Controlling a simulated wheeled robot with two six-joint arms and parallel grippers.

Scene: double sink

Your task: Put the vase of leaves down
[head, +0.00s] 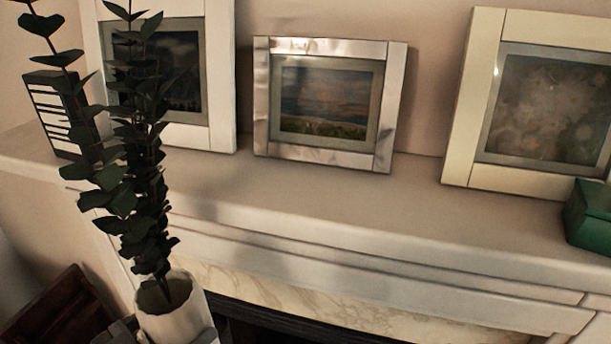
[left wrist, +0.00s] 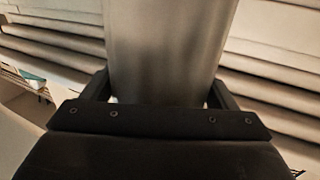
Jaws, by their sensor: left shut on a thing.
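The vase (head: 172,315) is a pale cylinder at the lower left of the head view, with tall dark green leaves (head: 140,180) standing out of its top. My left gripper (head: 165,340) is shut on the vase, which is upright or nearly so, in front of the mantel and lower than its top. In the left wrist view the vase (left wrist: 165,50) fills the middle between the two dark fingers of my left gripper (left wrist: 165,98). The bottom of the vase is hidden in the head view. My right gripper is not in view.
The mantel shelf (head: 330,200) runs across the view. On it stand a silver-framed picture (head: 265,100), larger white-framed pictures (head: 222,80) and (head: 475,130), a dark striped box (head: 60,120) and a green box (head: 590,215). The shelf's front middle is clear.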

